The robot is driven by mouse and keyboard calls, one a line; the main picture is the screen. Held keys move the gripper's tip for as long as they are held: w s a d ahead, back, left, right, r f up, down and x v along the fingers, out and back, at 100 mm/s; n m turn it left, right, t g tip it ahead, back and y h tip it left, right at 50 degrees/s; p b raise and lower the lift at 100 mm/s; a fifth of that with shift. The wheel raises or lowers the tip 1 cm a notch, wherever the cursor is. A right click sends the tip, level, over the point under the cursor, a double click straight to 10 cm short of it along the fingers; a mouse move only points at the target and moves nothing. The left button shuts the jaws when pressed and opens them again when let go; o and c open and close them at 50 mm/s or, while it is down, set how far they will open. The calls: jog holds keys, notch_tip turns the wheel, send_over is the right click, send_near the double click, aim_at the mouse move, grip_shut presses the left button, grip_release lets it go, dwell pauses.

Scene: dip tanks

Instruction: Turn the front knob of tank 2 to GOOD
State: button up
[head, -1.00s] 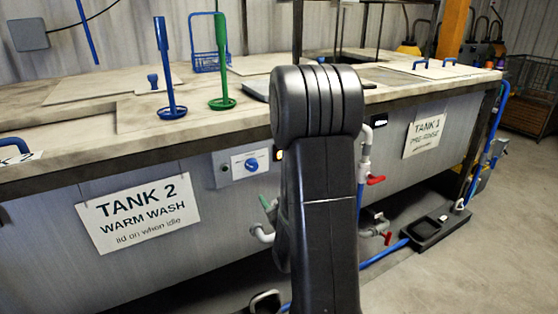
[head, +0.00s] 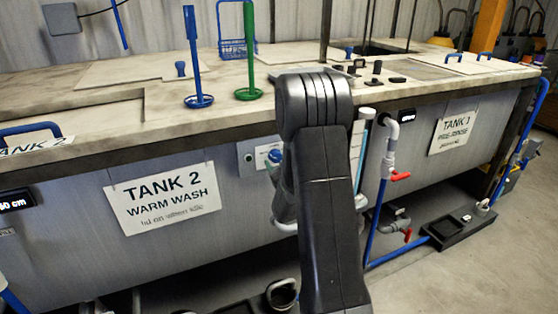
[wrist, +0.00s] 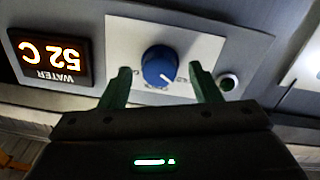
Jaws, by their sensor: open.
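The blue round knob (wrist: 159,65) of tank 2 sits on a white plate (wrist: 205,50) in the wrist view, where the lettering appears upside down. A pale pointer mark on the knob points to the lower right. The small labels around it are too blurred to read. My gripper (wrist: 160,76) is open, its two green fingers on either side of the knob, with a visible gap to each. Whether the fingertips reach the knob in depth I cannot tell. In the head view my arm covers most of the knob's panel, beside the TANK 2 sign (head: 163,197).
A lit water display reading 52 C (wrist: 48,55) and a small round dark button (wrist: 228,82) flank the knob. Pipes with red valve handles (head: 400,176) stand right of my arm. A blue tool (head: 197,70) and a green tool (head: 249,60) stand on the tank top.

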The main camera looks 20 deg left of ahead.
jog(key=shift+w+a, duration=0.15)
jog(key=c, duration=1)
